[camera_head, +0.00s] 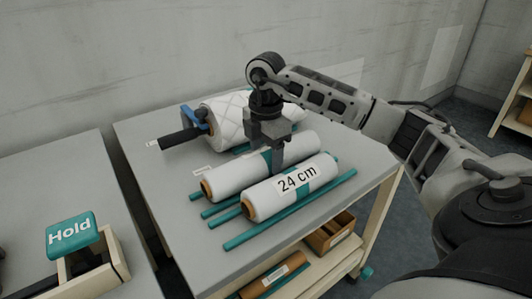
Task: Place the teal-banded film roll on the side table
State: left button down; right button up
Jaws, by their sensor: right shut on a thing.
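A white film roll (236,176) with a brown core end lies on teal rails on the grey table (170,180); a teal band shows beside my finger. My right gripper (272,157) reaches down over this roll from above and is shut on it. One finger shows between it and the front roll; the other is hidden. My left gripper is not in view.
A quilted white roll (231,117) with a black handle (181,138) and blue clamp lies at the back. A lower shelf holds a wooden box (331,233) and brown roll.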

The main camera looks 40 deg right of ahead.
aim_at(266, 150)
jog(key=shift+f, duration=0.1)
jog(key=o, duration=1.3)
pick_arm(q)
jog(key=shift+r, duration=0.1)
pick_arm(e)
jog(key=shift+r, duration=0.25)
pick_arm(q)
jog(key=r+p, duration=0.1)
jog(key=p, duration=0.2)
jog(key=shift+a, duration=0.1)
pick_arm(e)
notch_tip(266, 150, up, 12)
jog(key=shift+r, duration=0.2)
